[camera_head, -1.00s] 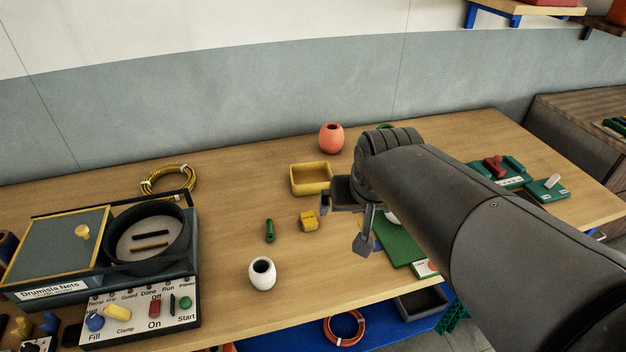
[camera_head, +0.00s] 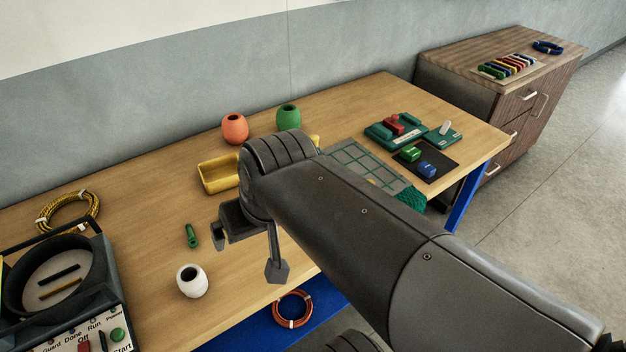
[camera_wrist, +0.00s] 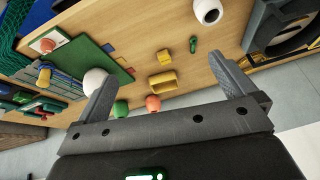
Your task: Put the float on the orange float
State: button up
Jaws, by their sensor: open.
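The orange float (camera_head: 235,128) stands at the back of the bench and also shows in the wrist view (camera_wrist: 153,103). A green float (camera_head: 288,117) stands to its right, also in the wrist view (camera_wrist: 120,108). A white float (camera_head: 192,281) with a dark hole stands near the front edge and shows in the wrist view (camera_wrist: 208,12). A white ball-like thing (camera_wrist: 95,80) shows beside the left finger in the wrist view; my arm hides it in the head view. My gripper (camera_head: 247,256) is open and empty above the bench, right of the white float.
A yellow tray (camera_head: 219,174) sits before the orange float, with a small green part (camera_head: 192,236) nearer the front. A machine with a round drum (camera_head: 45,275) stands at left. Green boards with parts (camera_head: 400,131) lie at right. Bare wood surrounds the white float.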

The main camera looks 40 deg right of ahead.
jog(key=w+d+f+m+t+y, duration=0.2)
jog(key=w+d+f+m+y, duration=0.6)
jog(key=m, duration=0.9)
jog(key=d+f+m+t+h, duration=0.2)
jog(key=d+m, duration=0.3)
jog(key=d, duration=0.1)
jog(key=w+d+f+m+t+h, duration=0.1)
jog(key=d+f+m+t+h, duration=0.1)
jog(key=d+m, duration=0.3)
jog(key=w+d+f+m+t+h, duration=0.1)
jog(key=d+f+m+t+h, duration=0.1)
jog(key=d+m, duration=0.3)
jog(key=shift+w+d+f, duration=0.1)
jog(key=shift+d+f, duration=0.15)
jog(key=shift+d, duration=0.5)
jog(key=shift+w+d+f, duration=0.1)
jog(key=shift+d+f, duration=0.15)
jog(key=shift+d, duration=0.5)
jog(key=shift+w+d+f, duration=0.1)
jog(key=shift+w+f, duration=0.1)
jog(key=x, duration=0.4)
jog(key=shift+w, duration=0.35)
jog(key=shift+d+x, duration=0.15)
jog(key=shift+x, duration=0.75)
jog(key=shift+d+x, duration=0.2)
jog(key=shift+x, duration=0.75)
jog(key=shift+d+x, duration=0.15)
jog(key=shift+x, duration=0.75)
jog(key=shift+w+a+r, duration=0.1)
jog(key=shift+w+a, duration=0.05)
